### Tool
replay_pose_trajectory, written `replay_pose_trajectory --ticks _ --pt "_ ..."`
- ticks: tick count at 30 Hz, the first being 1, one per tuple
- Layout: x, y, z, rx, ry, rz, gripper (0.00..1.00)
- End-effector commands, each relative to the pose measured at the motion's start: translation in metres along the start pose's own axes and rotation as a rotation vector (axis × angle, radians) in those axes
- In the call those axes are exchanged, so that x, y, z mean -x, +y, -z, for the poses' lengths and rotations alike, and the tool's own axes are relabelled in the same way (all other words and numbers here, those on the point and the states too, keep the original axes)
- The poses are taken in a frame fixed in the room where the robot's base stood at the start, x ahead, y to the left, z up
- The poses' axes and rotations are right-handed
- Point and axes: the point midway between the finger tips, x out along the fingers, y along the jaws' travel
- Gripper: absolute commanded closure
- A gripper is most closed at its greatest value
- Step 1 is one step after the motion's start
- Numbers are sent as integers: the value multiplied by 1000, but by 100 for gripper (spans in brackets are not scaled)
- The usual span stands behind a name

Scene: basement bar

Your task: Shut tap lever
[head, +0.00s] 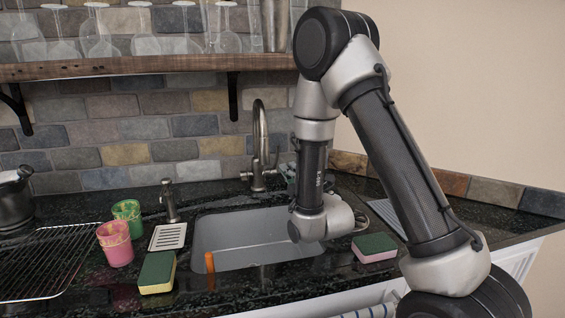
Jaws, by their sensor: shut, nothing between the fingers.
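The tap (259,141) is a brushed-metal faucet with a tall curved spout, standing behind the sink near the wall. A slim lever (276,158) shows on its right side; its exact angle is hard to tell. My arm comes in from the right and its wrist hangs over the right part of the sink. Behind the wrist, just right of the tap, a dark grey piece that looks like my gripper (287,174) shows in part. It is shut and empty. My arm hides most of it, and I cannot tell whether it touches the lever.
The sink (225,243) has an orange-handled item (210,262) at its front edge. A sponge (157,272), a pink cup (116,243), a green cup (128,217) and a soap dispenser (169,201) stand left; another sponge (374,247) lies right. A glass-laden shelf (150,66) hangs above.

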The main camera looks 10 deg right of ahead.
Motion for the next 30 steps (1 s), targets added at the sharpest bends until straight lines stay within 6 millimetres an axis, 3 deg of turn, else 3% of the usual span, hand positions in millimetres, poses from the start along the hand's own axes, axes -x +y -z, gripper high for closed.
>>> replay_pose_trajectory --ticks 15,30 --pt "-83 0 -1 -3 -1 0 100" --pt "-94 0 -1 -3 -1 1 100"
